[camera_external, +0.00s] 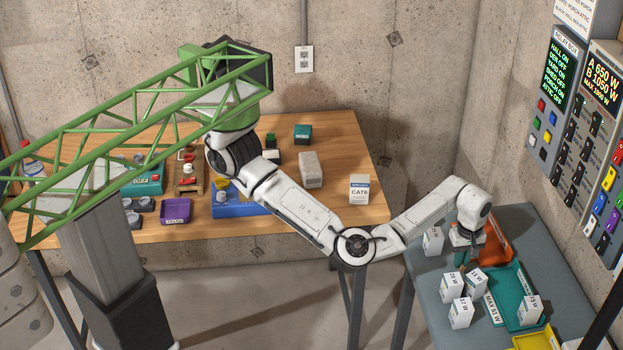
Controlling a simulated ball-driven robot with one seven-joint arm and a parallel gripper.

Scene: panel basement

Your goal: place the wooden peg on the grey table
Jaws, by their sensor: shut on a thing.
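The grey table (424,287) stands at the right, below the wall panels. My gripper (463,258) points down over its back part, between white boxes and an orange tray. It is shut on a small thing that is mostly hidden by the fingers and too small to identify. I cannot tell whether this is the wooden peg, or whether it touches the table. I make out no other wooden peg for certain. A brown wooden stand (188,180) with small red and white parts is on the wooden table.
Several white labelled boxes (460,312), an orange tray (497,243), a teal tray (525,312) and a yellow tray (535,341) crowd the grey table. Its left front is clear. A wooden table (335,135) stands at the back left. Panels (590,110) line the right wall.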

